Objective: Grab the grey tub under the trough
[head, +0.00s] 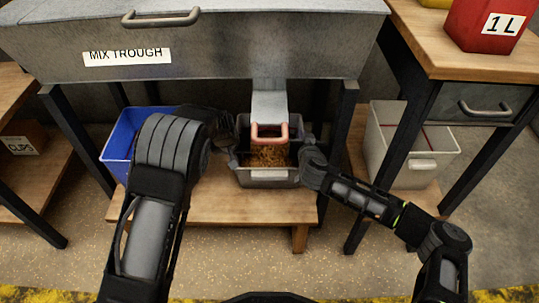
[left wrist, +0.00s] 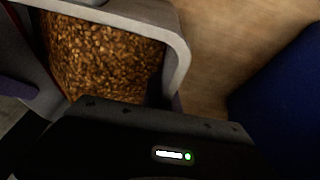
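The grey tub (head: 248,178) stands on the low wooden shelf under the trough's chute, with brown grain (head: 268,155) inside. In the left wrist view the tub's pale rim (left wrist: 178,52) and the grain (left wrist: 98,55) are close to my left gripper. My left gripper (head: 228,152) is at the tub's left side, partly hidden behind my left forearm. My right gripper (head: 304,156) is at the tub's right side, at rim height. The fingers of both grippers are too dark and covered to show whether they are open or closed on the rim.
A pale bin (head: 400,145) stands right, beyond a dark table leg (head: 338,125).

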